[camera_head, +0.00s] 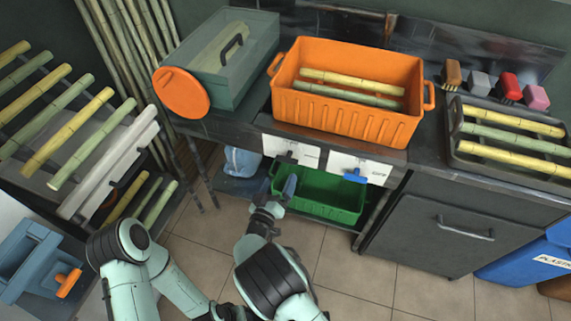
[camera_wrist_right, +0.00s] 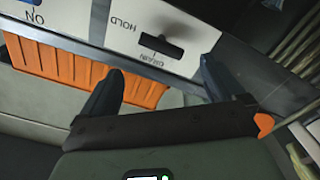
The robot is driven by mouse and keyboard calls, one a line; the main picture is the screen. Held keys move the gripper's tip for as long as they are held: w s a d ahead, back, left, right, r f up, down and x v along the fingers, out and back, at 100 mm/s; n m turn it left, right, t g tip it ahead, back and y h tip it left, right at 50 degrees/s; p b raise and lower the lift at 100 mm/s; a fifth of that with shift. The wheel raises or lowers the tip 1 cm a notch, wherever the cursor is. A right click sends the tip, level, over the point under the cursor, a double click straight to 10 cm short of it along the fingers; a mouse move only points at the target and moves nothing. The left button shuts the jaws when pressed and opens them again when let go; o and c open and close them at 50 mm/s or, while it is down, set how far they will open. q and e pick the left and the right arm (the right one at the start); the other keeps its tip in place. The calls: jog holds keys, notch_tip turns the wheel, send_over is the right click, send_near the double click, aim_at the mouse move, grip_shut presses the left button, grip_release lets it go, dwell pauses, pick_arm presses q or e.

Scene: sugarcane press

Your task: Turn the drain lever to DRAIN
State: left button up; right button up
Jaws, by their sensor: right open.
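The drain lever (camera_wrist_right: 161,45) is a short black bar on a white panel marked HOLD and DRAIN; the words appear upside down in the right wrist view. It lies at a slight slant there; I cannot tell which word it points to. In the head view the lever (camera_head: 287,157) is small, on the left white panel of the bench front. My right gripper (camera_head: 278,190) is open and empty just in front of and below this panel. In the wrist view its fingertips (camera_wrist_right: 161,68) straddle the lever's width, seemingly short of it. My left gripper is not in view.
A blue switch (camera_head: 355,176) is on the neighbouring panel. A green crate (camera_head: 322,208) stands below the panels, close to my right gripper. An orange crate (camera_head: 345,115) with cane stalks sits on the bench above. The tiled floor in front is clear.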

aim_at(289, 156)
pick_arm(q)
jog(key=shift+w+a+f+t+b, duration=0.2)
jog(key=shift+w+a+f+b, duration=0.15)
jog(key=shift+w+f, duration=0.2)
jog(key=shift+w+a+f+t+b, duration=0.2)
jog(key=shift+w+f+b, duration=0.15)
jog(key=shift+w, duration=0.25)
pick_arm(e)
jog(key=x, duration=0.8)
jog(key=shift+w, duration=0.25)
jog(key=shift+d+f, duration=0.1)
